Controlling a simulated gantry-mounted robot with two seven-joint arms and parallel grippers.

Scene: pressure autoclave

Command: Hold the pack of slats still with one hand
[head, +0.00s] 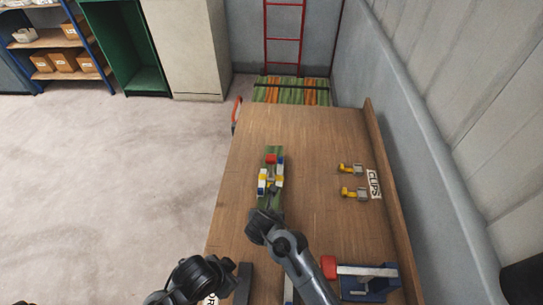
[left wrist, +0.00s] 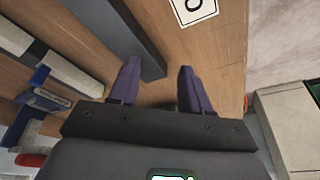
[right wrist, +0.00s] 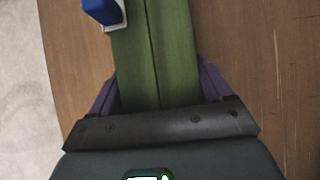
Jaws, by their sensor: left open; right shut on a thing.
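The pack of green slats (head: 274,152) lies lengthwise on the wooden bench. Clip-like pieces in red, blue, yellow and white (head: 265,178) sit around its middle. My right gripper (head: 264,214) is shut on the near end of the pack. In the right wrist view, the green slats (right wrist: 157,50) run between my right fingers, and a blue and white piece (right wrist: 106,12) sits at the pack's left edge. My left gripper (left wrist: 158,75) is open and empty over the bench's near left part, apart from the pack. Its fingertips are unclear in the head view.
Two yellow and grey clips (head: 352,169) lie at the right beside a CLIPS card (head: 374,184). A blue fixture (head: 368,285) with a red part stands near right. A dark bar (head: 243,284) lies near my left gripper. The bench (head: 310,130) is clear beyond the pack.

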